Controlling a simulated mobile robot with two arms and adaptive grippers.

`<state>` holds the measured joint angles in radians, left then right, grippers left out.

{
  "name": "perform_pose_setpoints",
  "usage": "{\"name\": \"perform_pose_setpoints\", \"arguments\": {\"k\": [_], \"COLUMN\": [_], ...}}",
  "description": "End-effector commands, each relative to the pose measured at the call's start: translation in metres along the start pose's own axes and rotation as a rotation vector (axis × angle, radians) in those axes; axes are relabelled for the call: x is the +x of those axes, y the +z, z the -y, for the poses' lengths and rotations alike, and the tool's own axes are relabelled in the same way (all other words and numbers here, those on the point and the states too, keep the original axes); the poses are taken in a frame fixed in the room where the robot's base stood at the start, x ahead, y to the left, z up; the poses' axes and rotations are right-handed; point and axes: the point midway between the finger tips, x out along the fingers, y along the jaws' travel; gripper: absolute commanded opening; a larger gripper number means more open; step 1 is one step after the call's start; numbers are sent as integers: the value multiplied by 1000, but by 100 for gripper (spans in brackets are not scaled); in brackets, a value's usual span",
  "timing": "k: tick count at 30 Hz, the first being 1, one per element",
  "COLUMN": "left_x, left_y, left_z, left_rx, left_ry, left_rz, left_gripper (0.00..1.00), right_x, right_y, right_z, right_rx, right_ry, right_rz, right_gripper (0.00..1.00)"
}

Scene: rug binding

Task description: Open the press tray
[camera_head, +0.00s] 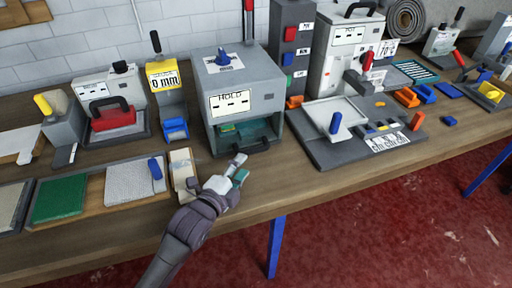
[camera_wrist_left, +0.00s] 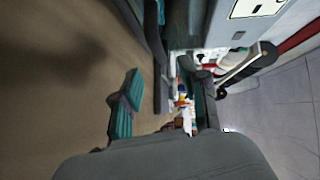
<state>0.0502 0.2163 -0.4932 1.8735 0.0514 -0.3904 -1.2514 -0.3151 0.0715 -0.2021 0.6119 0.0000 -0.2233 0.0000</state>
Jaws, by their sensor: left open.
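The press is a grey box (camera_head: 243,85) with a blue knob on top and a display reading HOLD. Low in its front is an opening with a teal interior (camera_head: 262,128). The tray's dark handle (camera_head: 264,147) sits along the bottom front edge of this opening. How far the tray is out cannot be told. My left gripper (camera_head: 240,168) is open, just in front of the press and left of the handle, apparently not touching it. In the left wrist view, its teal-padded fingers (camera_wrist_left: 166,102) are spread, with a grey face of the press at the upper right. My right gripper is not in view.
A beige block (camera_head: 183,168) lies left of my left gripper. A yellow-topped device (camera_head: 164,78) stands left of the press, and a grey board with a white plate (camera_head: 337,121) lies to its right. The wooden table (camera_head: 300,195) is clear at the front right.

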Motion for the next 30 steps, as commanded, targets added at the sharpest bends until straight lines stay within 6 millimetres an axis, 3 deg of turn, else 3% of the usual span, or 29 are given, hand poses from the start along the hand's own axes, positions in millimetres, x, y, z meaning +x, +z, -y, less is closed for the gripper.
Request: {"name": "perform_pose_setpoints", "arguments": {"k": [5,12,25,26,30], "left_x": [41,77,88,88,88], "left_y": [-1,0,0,0,0], "left_z": [2,1,0,0,0], "left_rx": [-1,-1,0,0,0], "left_ry": [-1,0,0,0,0], "left_rz": [0,0,0,0,0], "left_gripper": [43,43,43,42,18], "right_x": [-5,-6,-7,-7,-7], "right_y": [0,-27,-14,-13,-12], "right_z": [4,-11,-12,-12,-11], "right_rx": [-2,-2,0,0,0], "right_ry": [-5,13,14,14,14], "right_rz": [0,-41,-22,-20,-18], "right_gripper": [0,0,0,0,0]}}
